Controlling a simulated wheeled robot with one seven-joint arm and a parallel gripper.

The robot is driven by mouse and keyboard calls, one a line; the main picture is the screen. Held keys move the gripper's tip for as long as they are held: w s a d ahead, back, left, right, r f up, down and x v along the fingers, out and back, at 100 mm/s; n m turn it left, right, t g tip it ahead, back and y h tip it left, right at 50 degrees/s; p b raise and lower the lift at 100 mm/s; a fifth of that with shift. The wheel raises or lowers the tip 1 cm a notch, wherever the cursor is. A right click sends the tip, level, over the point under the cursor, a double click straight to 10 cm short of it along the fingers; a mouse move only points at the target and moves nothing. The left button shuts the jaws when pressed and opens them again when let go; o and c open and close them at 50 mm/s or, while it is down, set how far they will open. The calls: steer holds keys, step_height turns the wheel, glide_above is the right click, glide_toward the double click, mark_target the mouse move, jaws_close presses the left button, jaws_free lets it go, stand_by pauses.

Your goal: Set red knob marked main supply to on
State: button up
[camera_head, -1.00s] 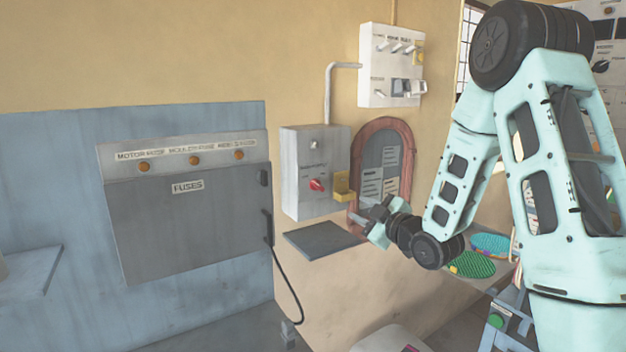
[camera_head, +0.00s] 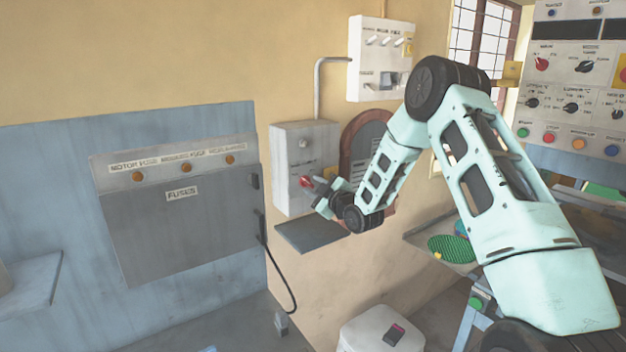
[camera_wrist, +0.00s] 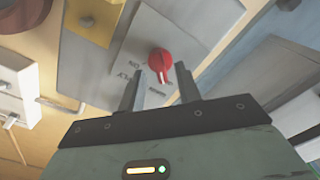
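The red knob (camera_head: 306,182) is on the front of a grey wall box (camera_head: 286,151). In the wrist view the red knob (camera_wrist: 160,62) shows a white pointer line and sits on a light label plate (camera_wrist: 150,40) with lettering, partly readable as "ON" and "SUPPLY". My gripper (camera_wrist: 166,70) is open, its two fingers apart with tips just short of the knob and roughly either side of it. In the head view my gripper (camera_head: 320,194) is at the box front beside the knob. Whether the fingers touch the knob cannot be told.
A yellow block (camera_wrist: 94,20) sticks out beside the label plate. A dark shelf (camera_head: 312,236) juts out below the box. A white switch panel (camera_head: 381,60) hangs above. A grey fuse cabinet (camera_head: 180,215) is at left, and a control panel (camera_head: 572,75) at right.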

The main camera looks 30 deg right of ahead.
steer(key=shift+w, duration=0.6)
jaws_close()
